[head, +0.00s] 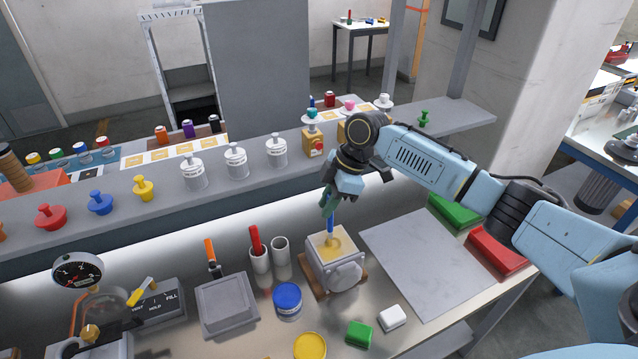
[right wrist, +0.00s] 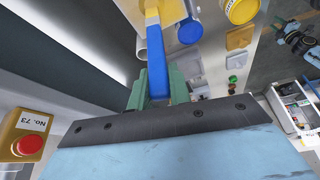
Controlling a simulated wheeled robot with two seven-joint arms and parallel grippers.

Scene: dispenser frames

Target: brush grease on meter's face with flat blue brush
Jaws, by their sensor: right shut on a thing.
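My right gripper (head: 328,203) points down and is shut on the blue brush (head: 330,226), held upright. In the right wrist view its green fingers (right wrist: 158,88) sit on both sides of the blue handle (right wrist: 155,66). The brush's lower end is at the square box (head: 335,272) with yellow grease (head: 333,243) on top; whether it touches the grease is unclear. The round meter (head: 78,270), with a dark face and white numerals, stands at the far left, well away from the brush. My left gripper does not show.
Left of the grease box are white tubes (head: 260,262), one with a red-handled tool, a blue-lidded jar (head: 288,300) and a grey box (head: 227,305). A yellow lid (head: 310,346) and green block (head: 359,334) lie in front. A bare grey plate (head: 425,262) lies right. A shelf with bottles runs behind.

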